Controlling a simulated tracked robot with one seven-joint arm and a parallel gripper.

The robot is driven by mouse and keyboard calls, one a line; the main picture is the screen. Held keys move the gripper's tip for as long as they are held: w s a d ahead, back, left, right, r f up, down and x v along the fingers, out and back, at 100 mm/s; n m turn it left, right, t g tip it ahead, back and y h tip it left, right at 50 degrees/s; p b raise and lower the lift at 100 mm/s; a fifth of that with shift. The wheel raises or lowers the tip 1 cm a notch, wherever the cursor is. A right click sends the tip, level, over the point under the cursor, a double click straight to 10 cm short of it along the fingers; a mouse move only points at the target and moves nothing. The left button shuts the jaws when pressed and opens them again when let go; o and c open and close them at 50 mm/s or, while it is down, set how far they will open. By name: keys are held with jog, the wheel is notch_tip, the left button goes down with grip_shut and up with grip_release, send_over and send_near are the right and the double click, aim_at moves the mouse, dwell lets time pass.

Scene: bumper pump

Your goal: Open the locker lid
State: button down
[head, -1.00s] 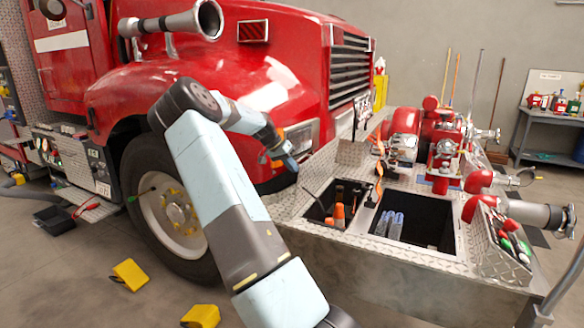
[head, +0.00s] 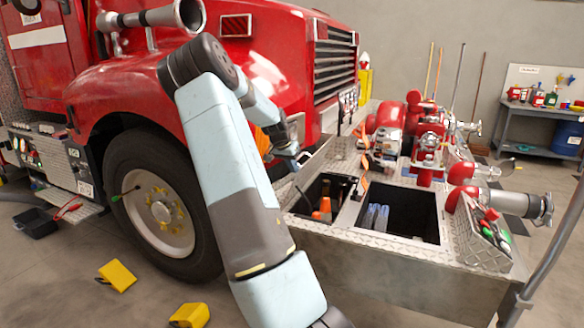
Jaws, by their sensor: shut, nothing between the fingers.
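The bumper locker has two open-topped compartments in a diamond-plate deck. The left compartment (head: 325,197) holds orange-topped items, and the right compartment (head: 405,216) holds blue-clear bottles. A diamond-plate lid (head: 311,171) stands tilted up along the left edge of the left compartment. A thin panel edge with orange strips (head: 362,188) shows between the compartments; I cannot tell if it is a second lid. My gripper (head: 303,163) is shut and empty, at the upper left side of the tilted lid. Its fingertips are small here, and I cannot tell if they touch the lid.
The red truck (head: 240,60) and its front wheel (head: 160,205) stand left and behind my arm. Red pump fittings (head: 428,145) and a large hose outlet (head: 510,203) crowd the deck's right. Yellow chocks (head: 118,276) lie on the floor. A grey workbench (head: 545,130) stands at back right.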

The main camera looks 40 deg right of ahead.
jog(key=v, duration=1)
jog(key=shift+a, duration=0.1)
